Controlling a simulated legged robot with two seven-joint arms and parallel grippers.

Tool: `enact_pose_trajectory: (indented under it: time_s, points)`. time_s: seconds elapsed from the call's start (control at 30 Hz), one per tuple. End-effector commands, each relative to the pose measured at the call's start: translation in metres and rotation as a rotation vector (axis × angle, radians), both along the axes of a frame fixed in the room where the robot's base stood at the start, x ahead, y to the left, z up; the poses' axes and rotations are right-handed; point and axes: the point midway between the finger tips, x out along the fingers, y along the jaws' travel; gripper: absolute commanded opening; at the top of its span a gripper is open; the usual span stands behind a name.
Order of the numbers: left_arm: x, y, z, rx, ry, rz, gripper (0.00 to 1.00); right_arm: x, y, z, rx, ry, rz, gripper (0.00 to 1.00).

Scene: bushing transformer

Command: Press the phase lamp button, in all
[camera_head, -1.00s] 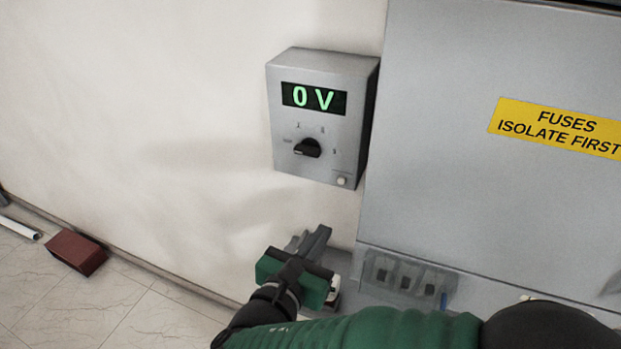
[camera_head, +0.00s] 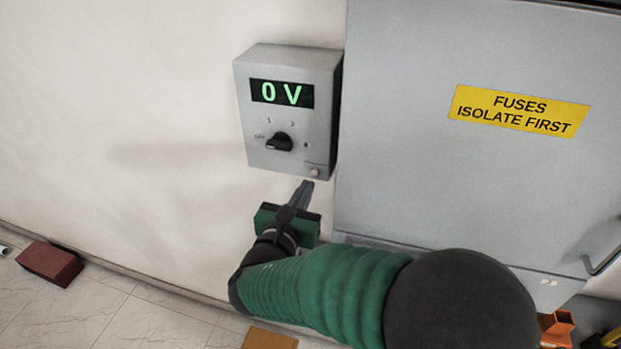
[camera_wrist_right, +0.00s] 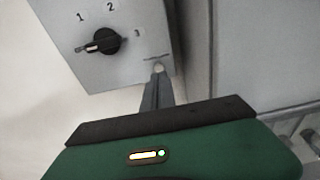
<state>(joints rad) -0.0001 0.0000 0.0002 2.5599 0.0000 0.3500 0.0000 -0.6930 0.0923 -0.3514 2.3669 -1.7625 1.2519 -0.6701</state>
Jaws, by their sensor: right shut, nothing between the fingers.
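A grey wall box (camera_head: 287,105) carries a green display (camera_head: 282,93) reading "0 V". Below the display is a black rotary knob (camera_head: 279,141) with marks around it. The small pale lamp button (camera_head: 314,172) is at the box's lower right corner. My right gripper (camera_head: 306,186) is shut and empty, its fingertips just below the button. In the right wrist view the fingertips (camera_wrist_right: 158,76) point up at the button (camera_wrist_right: 158,67) and overlap its lower edge; I cannot tell whether they touch. My left gripper is not in view.
A grey cabinet (camera_head: 430,190) with a yellow "FUSES ISOLATE FIRST" label (camera_head: 518,111) stands right beside the box. A dark red block (camera_head: 50,263) lies on the floor at left. An orange object (camera_head: 556,328) is at lower right. The wall left of the box is clear.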

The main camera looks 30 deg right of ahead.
Motion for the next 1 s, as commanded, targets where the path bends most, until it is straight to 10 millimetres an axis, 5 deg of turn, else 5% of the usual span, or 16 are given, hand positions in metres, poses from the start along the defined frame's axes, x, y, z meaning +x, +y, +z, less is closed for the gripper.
enact_pose_trajectory:
  time_s: [0.23,1.0]
  points:
    - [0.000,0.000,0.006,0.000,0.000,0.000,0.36,0.021,-0.027,-0.003,0.001,-0.001,-0.002,0.00]
    - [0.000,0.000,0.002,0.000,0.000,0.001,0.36,0.036,-0.046,-0.005,0.002,-0.002,-0.002,0.00]
